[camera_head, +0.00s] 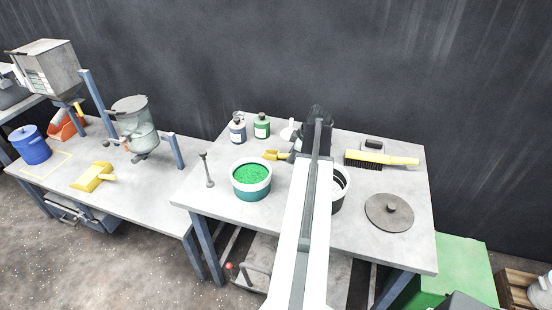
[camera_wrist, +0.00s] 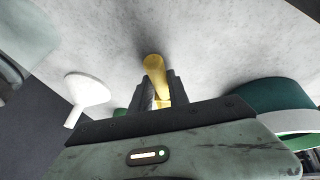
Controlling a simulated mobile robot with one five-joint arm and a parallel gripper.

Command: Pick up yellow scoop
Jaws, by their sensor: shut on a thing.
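The small yellow scoop (camera_head: 273,155) is at the back of the middle table, its end showing just left of my gripper (camera_head: 296,151). In the wrist view, the yellow handle of the scoop (camera_wrist: 154,66) stands between the two dark fingers of my gripper (camera_wrist: 158,88), which are shut on it. The rest of the scoop is hidden behind the gripper body there. I cannot tell whether the scoop touches the tabletop. A larger yellow scoop-like piece (camera_head: 92,177) lies on the left table, far from my gripper.
A tub of green material (camera_head: 250,192) stands in front of the scoop. A white funnel (camera_wrist: 88,90) and bottles (camera_head: 262,128) are close by. A yellow brush (camera_head: 385,159) and a round lid (camera_head: 390,212) lie to the right. The table's front-left corner is clear.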

